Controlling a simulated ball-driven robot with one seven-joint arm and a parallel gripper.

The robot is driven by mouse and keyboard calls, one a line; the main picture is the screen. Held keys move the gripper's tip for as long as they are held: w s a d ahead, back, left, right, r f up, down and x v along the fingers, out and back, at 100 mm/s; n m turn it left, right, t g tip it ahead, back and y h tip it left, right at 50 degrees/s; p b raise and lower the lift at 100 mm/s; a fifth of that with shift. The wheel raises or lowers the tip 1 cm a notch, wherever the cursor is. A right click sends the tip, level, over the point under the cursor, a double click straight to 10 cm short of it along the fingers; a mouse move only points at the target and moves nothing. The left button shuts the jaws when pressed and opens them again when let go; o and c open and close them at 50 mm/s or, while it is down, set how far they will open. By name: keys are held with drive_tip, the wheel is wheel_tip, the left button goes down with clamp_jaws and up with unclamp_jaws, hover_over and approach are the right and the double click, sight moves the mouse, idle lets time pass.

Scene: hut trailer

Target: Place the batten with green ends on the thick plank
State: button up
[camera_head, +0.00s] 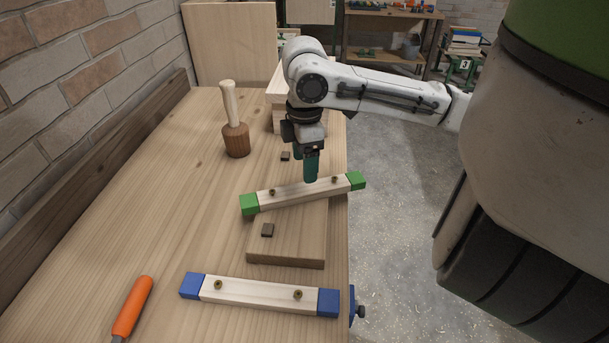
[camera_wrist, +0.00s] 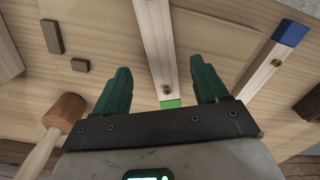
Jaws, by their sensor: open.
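The batten with green ends (camera_head: 297,192) lies crosswise over the thick plank (camera_head: 285,250) in the head view, its green ends out past the plank's sides. I cannot tell whether it fully rests on the plank. It has brass-coloured knobs on top. My gripper (camera_head: 310,178) points down just above the batten, right of its middle. In the wrist view the open fingers of my gripper (camera_wrist: 160,70) stand apart, with the pale batten (camera_wrist: 157,40) showing between them and a green end near the gripper's body. The fingers do not visibly touch it.
A batten with blue ends (camera_head: 258,293) lies in front. An orange-handled tool (camera_head: 132,307) lies front left, and a wooden mallet (camera_head: 236,138) stands behind.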

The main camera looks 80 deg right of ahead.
drive_tip(key=shift+r, duration=2.5)
